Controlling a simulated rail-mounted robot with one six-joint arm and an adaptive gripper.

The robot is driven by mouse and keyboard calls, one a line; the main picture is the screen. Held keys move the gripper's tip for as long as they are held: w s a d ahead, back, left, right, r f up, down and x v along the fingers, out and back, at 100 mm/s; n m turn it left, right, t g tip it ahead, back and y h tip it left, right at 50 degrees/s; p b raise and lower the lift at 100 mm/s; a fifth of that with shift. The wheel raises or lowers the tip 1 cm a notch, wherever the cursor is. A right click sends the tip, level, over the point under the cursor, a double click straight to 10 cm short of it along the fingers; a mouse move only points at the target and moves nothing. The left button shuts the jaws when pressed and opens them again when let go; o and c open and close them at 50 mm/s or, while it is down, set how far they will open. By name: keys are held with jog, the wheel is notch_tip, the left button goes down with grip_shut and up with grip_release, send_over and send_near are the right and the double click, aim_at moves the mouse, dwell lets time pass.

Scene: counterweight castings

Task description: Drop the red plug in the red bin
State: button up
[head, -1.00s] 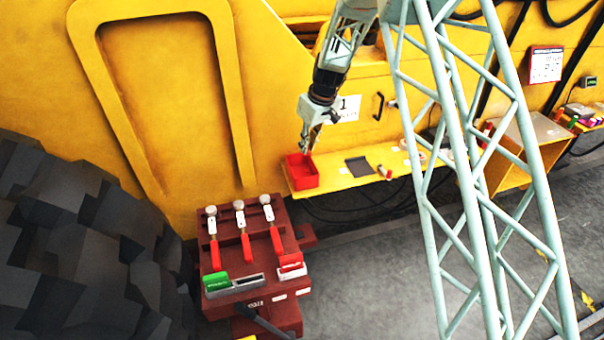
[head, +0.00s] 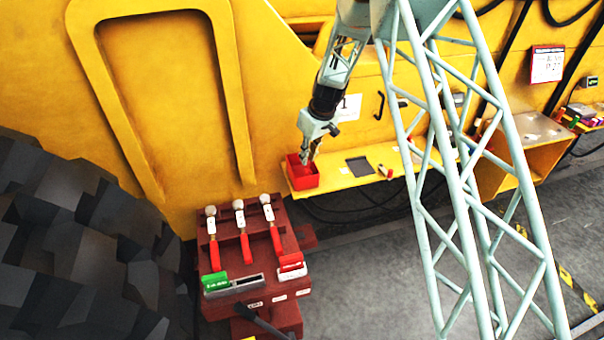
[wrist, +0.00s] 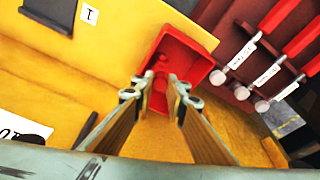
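The red bin (head: 302,180) is an open box at the left end of the yellow shelf; it also shows in the wrist view (wrist: 196,52). My gripper (head: 309,160) points down at the bin's opening. In the wrist view my gripper (wrist: 162,82) has its two fingers apart, with a gap between the tips. A small red shape, likely the red plug (wrist: 160,68), shows beyond the fingertips against the bin's inside. I cannot tell exactly how deep it lies.
A dark flat tray (head: 359,166) and a small red and white item (head: 384,172) lie on the shelf (head: 336,180). A dark red lever console (head: 250,262) stands in front at lower left.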

jog(key=o, duration=0.7)
jog(key=shift+r, duration=0.15)
jog(key=v, duration=1.1)
jog(key=shift+d+r, duration=0.2)
jog(key=shift+r, duration=0.15)
jog(key=shift+s, duration=0.1)
dwell(0.8)
